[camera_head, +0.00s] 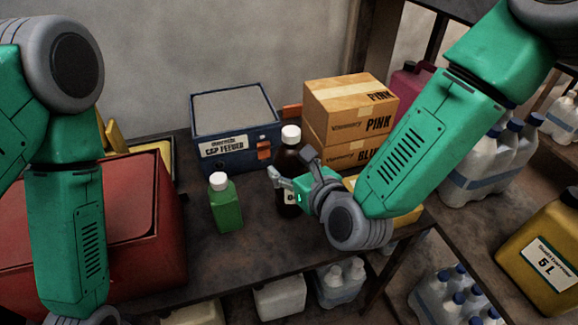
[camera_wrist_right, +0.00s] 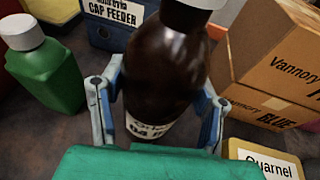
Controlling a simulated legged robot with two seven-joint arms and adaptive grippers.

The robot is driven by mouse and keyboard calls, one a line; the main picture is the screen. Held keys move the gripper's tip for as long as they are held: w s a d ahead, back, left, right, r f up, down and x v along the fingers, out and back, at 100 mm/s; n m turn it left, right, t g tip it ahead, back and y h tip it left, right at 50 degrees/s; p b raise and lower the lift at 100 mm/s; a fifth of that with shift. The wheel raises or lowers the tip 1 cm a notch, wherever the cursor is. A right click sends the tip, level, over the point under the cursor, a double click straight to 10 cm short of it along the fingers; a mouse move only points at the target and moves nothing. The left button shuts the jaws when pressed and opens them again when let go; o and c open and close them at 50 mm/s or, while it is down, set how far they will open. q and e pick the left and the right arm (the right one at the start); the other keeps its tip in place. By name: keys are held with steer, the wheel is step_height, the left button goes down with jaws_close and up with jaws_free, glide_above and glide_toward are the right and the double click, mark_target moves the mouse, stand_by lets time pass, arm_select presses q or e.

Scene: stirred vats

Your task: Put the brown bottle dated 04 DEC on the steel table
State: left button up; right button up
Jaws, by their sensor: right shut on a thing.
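A brown bottle (camera_head: 289,158) with a white cap stands upright on a dark table (camera_head: 250,255), between a green bottle and some cartons. My right gripper (camera_head: 290,178) is shut on the brown bottle, one finger on each side of its body. In the right wrist view the brown bottle (camera_wrist_right: 165,70) fills the space between the fingers (camera_wrist_right: 158,100). Its white label is partly hidden by the gripper, and I cannot read the date. Only my left arm shows at the left of the head view; its gripper is out of frame.
A green bottle (camera_head: 226,205) stands just left of the brown one. A blue cap feeder box (camera_head: 236,130) is behind, cartons (camera_head: 350,105) are behind right, and a red box (camera_head: 90,225) is at left. The table front between is clear.

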steer(key=o, duration=1.7)
steer(key=shift+d+f, duration=0.1)
steer(key=shift+d, duration=0.05)
steer(key=shift+c, duration=0.2)
steer(key=shift+a, duration=0.65)
steer(key=shift+s+r, duration=0.2)
steer(key=d+v, duration=0.1)
steer(key=v, duration=1)
steer(key=s+d+f+n+g+h, duration=0.2)
steer(key=s+d+f+n+g, duration=0.25)
steer(key=f+n, duration=0.45)
steer(key=s+d+f+n+g+h, duration=0.1)
steer(key=s+d+f+n+g, duration=0.2)
steer(key=s+d+f+n, duration=0.4)
steer(key=s+d+f+n+g+h, duration=0.4)
steer(key=s+d+f+n, duration=0.3)
steer(key=n, duration=0.8)
steer(key=s+d, duration=0.2)
steer(key=d, duration=0.2)
steer(key=shift+f+g+p, duration=0.35)
steer(key=shift+p, duration=0.05)
